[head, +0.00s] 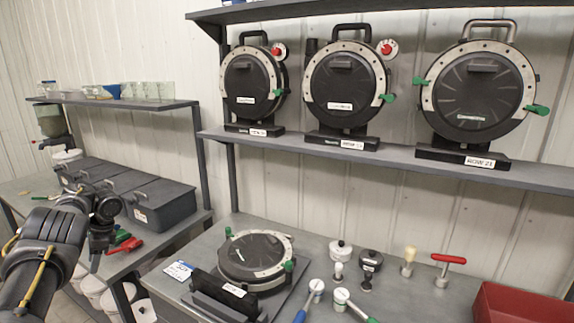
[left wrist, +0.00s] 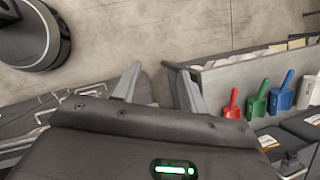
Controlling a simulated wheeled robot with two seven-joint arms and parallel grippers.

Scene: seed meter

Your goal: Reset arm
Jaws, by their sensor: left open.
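My left arm comes in from the left in the head view, bent in front of the side bench. My left gripper (head: 96,262) points downward near the bench's front edge, partly dark and small there. In the left wrist view the left gripper (left wrist: 157,82) shows two grey fingers spread apart with nothing between them. The fingers are over the floor beside a grey bin edge. My right gripper is in neither view.
Red scoop (head: 126,246) lies by the dark bins (head: 165,203) on the side bench. A seed meter (head: 255,255) lies on the front bench (head: 400,285), beside gauges and small tools. Three upright meters stand on the shelf (head: 400,158). A red box (head: 520,305) is at right.

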